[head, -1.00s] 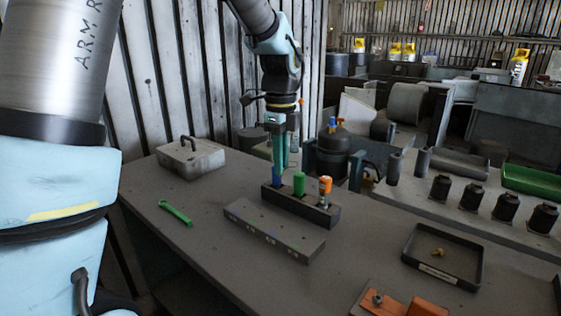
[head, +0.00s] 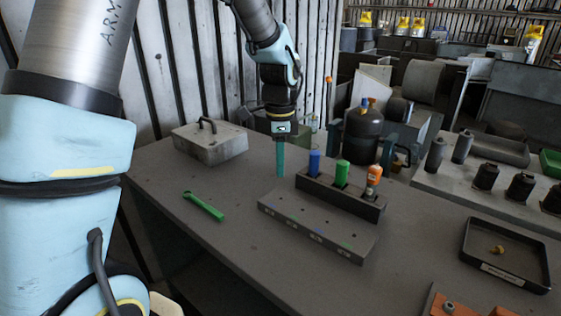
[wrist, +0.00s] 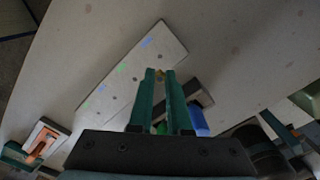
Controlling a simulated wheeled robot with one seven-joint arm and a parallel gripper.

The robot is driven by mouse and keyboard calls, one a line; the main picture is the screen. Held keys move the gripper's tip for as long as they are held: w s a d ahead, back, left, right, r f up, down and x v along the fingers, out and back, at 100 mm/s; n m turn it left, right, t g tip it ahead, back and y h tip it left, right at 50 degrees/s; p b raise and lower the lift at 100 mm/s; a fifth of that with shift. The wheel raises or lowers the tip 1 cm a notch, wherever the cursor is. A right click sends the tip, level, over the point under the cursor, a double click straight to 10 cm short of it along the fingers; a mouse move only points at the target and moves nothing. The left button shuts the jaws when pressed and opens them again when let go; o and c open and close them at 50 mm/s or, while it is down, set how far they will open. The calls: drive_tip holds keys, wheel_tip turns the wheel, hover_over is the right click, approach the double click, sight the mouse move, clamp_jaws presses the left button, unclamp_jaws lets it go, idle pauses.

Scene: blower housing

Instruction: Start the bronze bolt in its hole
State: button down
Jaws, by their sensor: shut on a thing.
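My gripper (head: 280,172) points straight down above the workbench, left of the tool rack and behind the grey block. In the wrist view its green fingers (wrist: 160,76) are closed on a small bronze piece, the bronze bolt (wrist: 159,72), at the fingertips. The bolt is too small to make out in the head view. The grey block (head: 315,232) has a row of small holes in its top, with blue and green marks beside some. The block also shows in the wrist view (wrist: 125,85), beyond the fingertips. The bolt appears apart from it.
A dark rack (head: 350,198) holds blue, green and orange handled tools just right of my gripper. A green wrench (head: 204,206) and a grey lidded box (head: 209,148) are to the left. A black tray (head: 505,270) with a brass piece lies at right. The front left bench is clear.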

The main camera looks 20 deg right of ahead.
drive_tip(key=b, duration=0.4)
hover_over(280, 199)
drive_tip(key=shift+w+f, duration=0.1)
drive_tip(key=shift+f, duration=2.7)
drive_tip(key=shift+f+p, duration=0.4)
drive_tip(key=shift+p, duration=0.1)
drive_tip(key=shift+f, duration=0.15)
drive_tip(key=shift+f+p, duration=0.1)
drive_tip(key=shift+p, duration=0.25)
drive_tip(key=shift+f, duration=0.1)
drive_tip(key=shift+f, duration=0.15)
drive_tip(key=c, duration=0.8)
unclamp_jaws()
drive_tip(key=shift+o, duration=0.4)
